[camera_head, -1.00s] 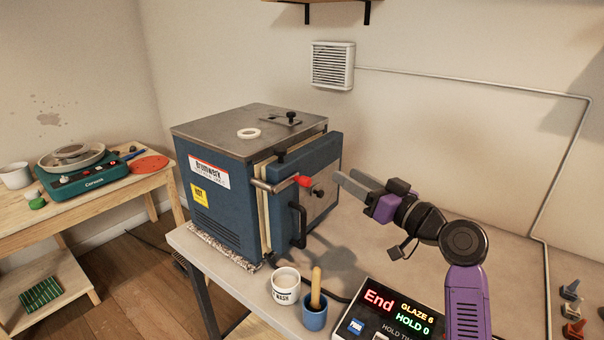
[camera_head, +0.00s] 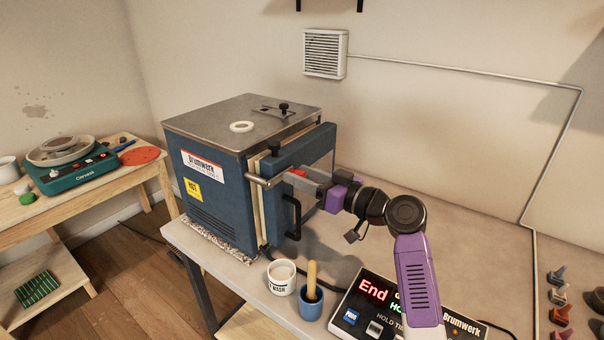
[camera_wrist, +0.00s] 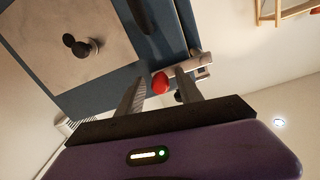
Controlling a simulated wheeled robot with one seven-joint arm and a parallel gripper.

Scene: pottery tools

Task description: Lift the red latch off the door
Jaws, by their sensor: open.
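The blue kiln (camera_head: 215,185) stands on the table, its door (camera_head: 318,158) at the front right. The latch is a metal bar (camera_head: 264,181) across the door edge with a red knob (camera_head: 298,173) at its end. The red knob (camera_wrist: 160,82) shows between my open fingers in the wrist view. My gripper (camera_head: 305,182) is at the latch, and its fingers partly cover the knob in the head view. In the wrist view my gripper (camera_wrist: 158,88) has a finger on each side of the knob; I cannot tell whether either touches it.
A black door handle (camera_head: 293,217) is just below the latch. A white wash cup (camera_head: 281,278) and a blue cup with a wooden tool (camera_head: 311,301) stand in front. The controller (camera_head: 372,300) is under my arm. A white ring (camera_head: 242,127) lies on the kiln top.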

